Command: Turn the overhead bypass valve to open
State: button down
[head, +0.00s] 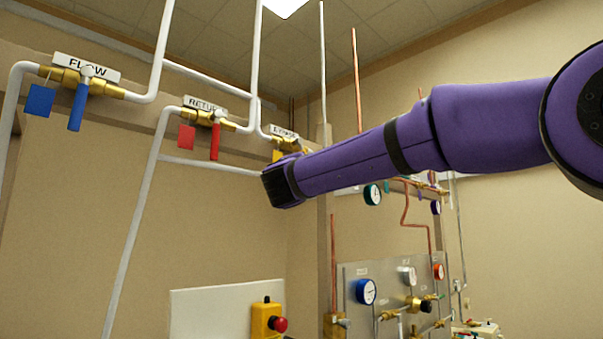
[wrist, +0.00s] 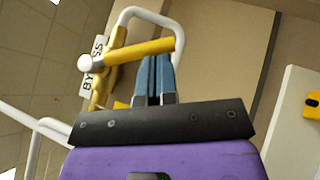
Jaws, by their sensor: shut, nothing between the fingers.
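The bypass valve shows in the head view as a brass body (head: 287,144) under a BYPASS label (head: 284,132), partly hidden by my arm. In the wrist view its yellow lever (wrist: 138,51) runs from a white knob at the left, across the valve body (wrist: 104,80), to a free end at the right. The BYPASS label (wrist: 93,70) is behind it. My gripper (wrist: 158,62) is shut and empty. Its blue fingertips are at the lever's outer half and partly overlap it in view; I cannot tell whether they touch. The head view hides the fingers.
The FLOW valve (head: 80,78) with a blue handle and the RETURN valve (head: 206,118) with a red handle are on the wall to the left. White pipes (head: 132,210) run around them. A gauge panel (head: 390,290) and a red emergency button (head: 280,324) are lower down.

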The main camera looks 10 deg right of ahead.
jog(key=w+d+r, duration=0.3)
jog(key=d+r, duration=0.1)
jog(key=d, duration=0.2)
jog(key=shift+w+r, duration=0.25)
jog(key=shift+r, duration=0.1)
dwell(0.5)
jog(key=shift+r, duration=0.1)
dwell(0.5)
